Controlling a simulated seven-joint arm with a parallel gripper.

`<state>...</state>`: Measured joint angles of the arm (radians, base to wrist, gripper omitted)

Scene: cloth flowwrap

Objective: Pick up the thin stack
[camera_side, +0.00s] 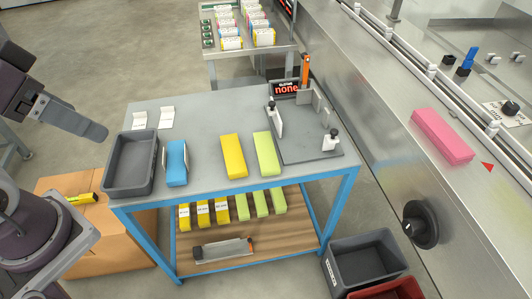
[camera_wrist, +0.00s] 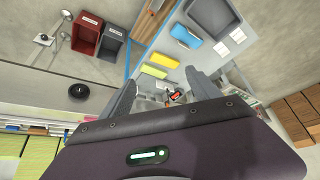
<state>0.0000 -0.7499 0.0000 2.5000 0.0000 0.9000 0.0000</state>
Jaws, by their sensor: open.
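Several cloth stacks are in view, and I cannot tell for sure which is the thin one. A blue stack (camera_side: 177,163) lies beside the grey bin on the table, with pale pieces at its sides. A yellow stack (camera_side: 233,156) and a green stack (camera_side: 266,153) lie to its right. A pink stack (camera_side: 442,136) lies on the steel machine. The wrist view shows the blue (camera_wrist: 186,36), yellow (camera_wrist: 165,60) and green (camera_wrist: 153,71) stacks beyond the fingers. My gripper (camera_side: 75,120) is at the left, above and apart from the table; its fingers (camera_wrist: 161,92) are open and empty.
A grey bin (camera_side: 114,163) stands at the table's left edge. Two white cards (camera_side: 167,117) lie behind the blue stack. A dark fixture with upright posts (camera_side: 300,145) and a display (camera_side: 287,88) fill the right end. Dark and red bins (camera_side: 366,262) stand below right.

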